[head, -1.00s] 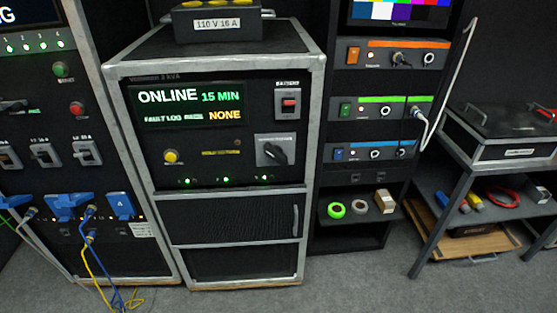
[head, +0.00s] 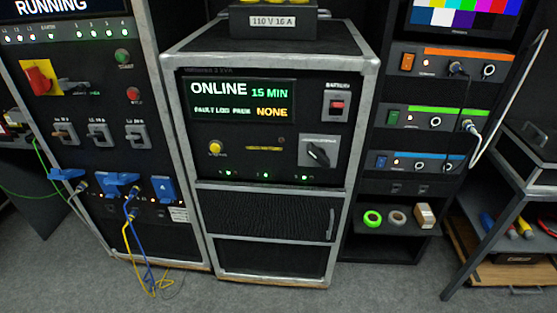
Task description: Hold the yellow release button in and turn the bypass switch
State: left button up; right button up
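The yellow release button (head: 215,147) sits at the lower left of the black front panel of the UPS cabinet (head: 189,195), in the middle of the head view. The bypass switch (head: 318,152) is a black rotary knob on a grey plate at the panel's lower right, its handle lying at a slant. The display (head: 243,101) above the button reads ONLINE, 15 MIN and NONE. A red battery rocker switch (head: 337,105) is at the upper right of the panel. Neither of my grippers is in view.
A power rack (head: 90,100) with a red rotary switch and blue plugs stands left. A rack of orange, green and blue units (head: 430,120) and a metal table (head: 500,215) stand right. Cables hang to the floor at left. The grey floor (head: 350,290) in front is clear.

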aim_at(214, 148)
jog(key=i+j, duration=0.25)
jog(key=i, duration=0.2)
jog(key=i+j, duration=0.3)
jog(key=i, duration=0.1)
